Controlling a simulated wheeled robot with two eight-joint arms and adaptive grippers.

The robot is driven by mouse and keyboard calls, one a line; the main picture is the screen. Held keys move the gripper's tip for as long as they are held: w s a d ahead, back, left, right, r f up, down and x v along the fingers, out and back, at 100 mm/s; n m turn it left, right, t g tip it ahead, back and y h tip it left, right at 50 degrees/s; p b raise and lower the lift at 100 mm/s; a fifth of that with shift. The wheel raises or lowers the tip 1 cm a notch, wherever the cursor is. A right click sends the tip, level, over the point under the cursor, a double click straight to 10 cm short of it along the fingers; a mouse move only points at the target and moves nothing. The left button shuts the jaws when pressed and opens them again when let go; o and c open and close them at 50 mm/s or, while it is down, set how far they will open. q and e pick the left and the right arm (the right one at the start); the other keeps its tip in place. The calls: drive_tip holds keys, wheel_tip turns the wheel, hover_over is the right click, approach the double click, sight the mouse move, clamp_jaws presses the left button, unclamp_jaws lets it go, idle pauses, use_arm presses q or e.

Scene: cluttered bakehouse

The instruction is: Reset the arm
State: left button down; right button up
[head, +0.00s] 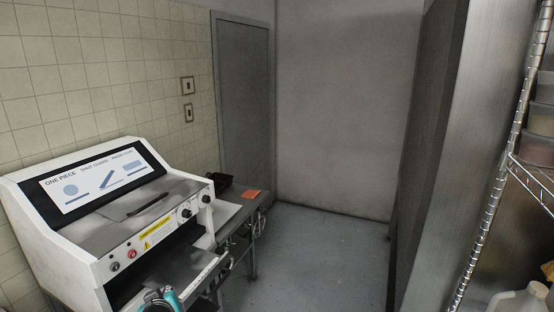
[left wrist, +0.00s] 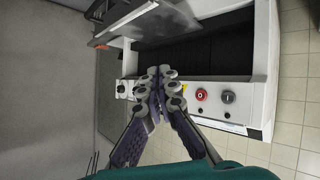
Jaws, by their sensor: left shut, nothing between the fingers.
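My left gripper (head: 160,299) shows at the bottom edge of the head view, in front of the white machine (head: 38,205). In the left wrist view its fingers (left wrist: 160,76) are shut together with nothing between them. They are in front of the machine's control panel (left wrist: 245,113), which carries a red button (left wrist: 201,95) and a grey button (left wrist: 228,97). I cannot tell whether the fingertips touch the machine. My right gripper is in neither view.
A metal table (head: 247,213) beside the machine bears a black container (head: 221,181) and an orange item (head: 252,194). A wire rack (head: 479,207) with bins stands at the right, with a white jug (head: 519,300) low on it. The grey floor (head: 318,262) in the middle is clear.

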use_arm(q)
drive_tip(key=s+d+f+m+g+h+b, duration=0.2)
drive_tip(key=s+d+f, duration=0.3)
drive_tip(key=s, duration=0.4)
drive_tip(key=s+d+f+m+g+h+b, duration=0.2)
drive_tip(key=s+d+f+m, duration=0.3)
drive_tip(key=s+d, duration=0.3)
drive_tip(key=s, duration=0.2)
drive_tip(key=shift+s+f+b, duration=0.3)
drive_tip(key=shift+f+b, duration=0.1)
drive_tip(key=c, duration=2.3)
unclamp_jaws()
